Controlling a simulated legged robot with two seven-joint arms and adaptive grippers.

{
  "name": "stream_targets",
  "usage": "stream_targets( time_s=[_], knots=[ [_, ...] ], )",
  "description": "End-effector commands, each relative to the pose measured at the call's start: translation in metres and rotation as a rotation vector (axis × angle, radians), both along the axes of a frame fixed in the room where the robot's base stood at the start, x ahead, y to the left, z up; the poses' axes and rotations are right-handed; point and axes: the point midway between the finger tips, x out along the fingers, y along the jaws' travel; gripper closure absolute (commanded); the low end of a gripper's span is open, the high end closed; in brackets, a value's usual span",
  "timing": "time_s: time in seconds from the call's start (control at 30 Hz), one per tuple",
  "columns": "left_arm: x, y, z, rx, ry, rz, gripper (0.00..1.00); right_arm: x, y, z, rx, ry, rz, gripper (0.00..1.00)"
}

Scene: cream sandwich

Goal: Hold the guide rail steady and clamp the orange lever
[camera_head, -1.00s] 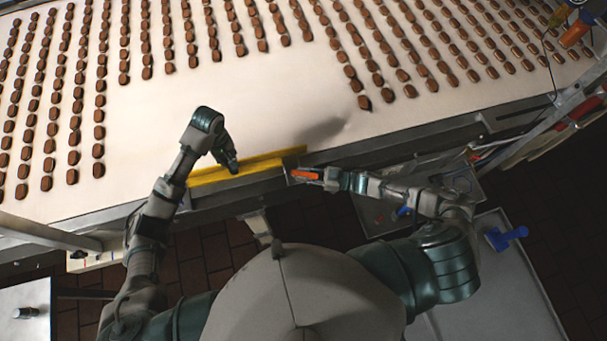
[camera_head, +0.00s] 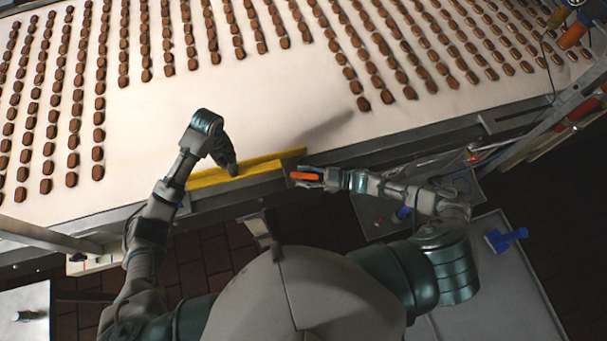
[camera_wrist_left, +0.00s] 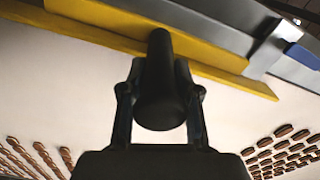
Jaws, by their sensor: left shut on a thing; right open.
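The yellow guide rail (camera_head: 262,163) lies along the near edge of the conveyor belt. My left gripper (camera_head: 233,168) is shut on the rail near its middle. The orange lever (camera_head: 304,176) is at the rail's right end, beside the conveyor's side frame. My right gripper (camera_head: 312,180) is open at the lever. How its fingers sit around the lever is too small to tell.
The pale conveyor belt (camera_head: 240,105) carries several rows of brown biscuits; the stretch beside the rail is bare. A metal frame (camera_head: 420,140) edges the belt.

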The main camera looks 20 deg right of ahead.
Motion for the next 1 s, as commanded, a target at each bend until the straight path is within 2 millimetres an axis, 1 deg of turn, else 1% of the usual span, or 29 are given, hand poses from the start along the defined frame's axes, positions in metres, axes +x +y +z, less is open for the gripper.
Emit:
stream_targets(
  time_s=[0.07, 0.17, 0.27, 0.5, 0.63, 0.8, 1.0],
  knots=[
    [-0.001, -0.001, 0.0, -0.002, 0.001, -0.003, 1.0, -0.001, -0.001, 0.0, -0.001, 0.0, 0.0, 0.52],
    [-0.001, -0.001, 0.0, -0.003, 0.002, -0.003, 1.0, -0.004, -0.009, -0.001, -0.001, 0.002, -0.001, 0.52],
    [-0.001, -0.001, 0.0, -0.003, 0.002, -0.002, 1.0, -0.01, -0.025, -0.002, -0.003, 0.003, -0.002, 0.52],
    [-0.001, -0.001, -0.001, -0.002, 0.003, -0.002, 1.0, -0.031, -0.075, -0.002, -0.003, 0.003, -0.002, 0.52],
    [-0.001, -0.001, -0.001, -0.002, 0.003, -0.002, 1.0, -0.04, -0.095, -0.002, -0.002, 0.002, -0.001, 0.52],
    [-0.001, -0.001, -0.001, -0.001, 0.003, -0.002, 1.0, -0.046, -0.109, -0.002, -0.001, 0.002, -0.001, 0.52],
    [-0.001, -0.001, -0.001, -0.001, 0.003, -0.002, 1.0, -0.046, -0.111, -0.001, 0.0, 0.001, 0.0, 0.52]
  ],
)
